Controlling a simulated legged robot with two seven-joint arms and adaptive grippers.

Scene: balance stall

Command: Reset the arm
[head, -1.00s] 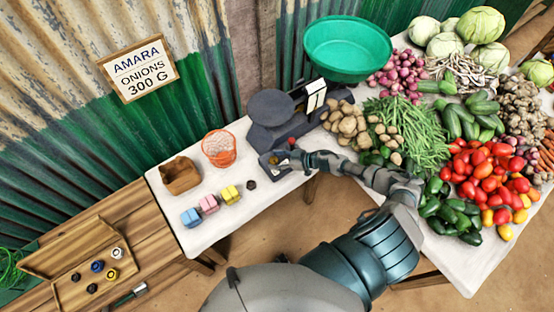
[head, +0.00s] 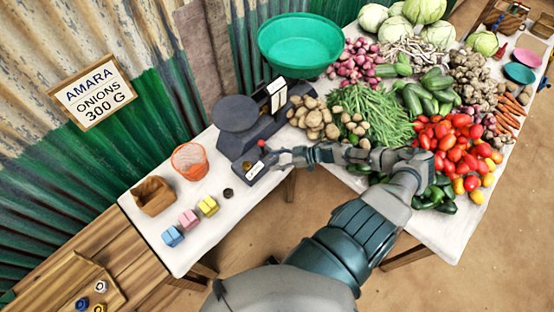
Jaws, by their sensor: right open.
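My right arm comes in from the bottom of the head view and reaches up and left across the front of the tables. My right gripper (head: 271,158) is open at the right side of the dark balance scale's (head: 238,114) small front tray (head: 250,171). It is small in the picture, and I cannot tell whether it touches the tray. Nothing shows between its fingers. A small red knob (head: 262,143) is just above it. A small brass-coloured piece appears on the tray. My left gripper is not in view.
Left are an orange basket (head: 189,160), brown box (head: 153,195), coloured blocks (head: 189,219) and a dark weight (head: 228,193). Vegetables, including potatoes (head: 313,118) and tomatoes (head: 455,145), crowd the right table. A sign (head: 92,92) hangs on the wall.

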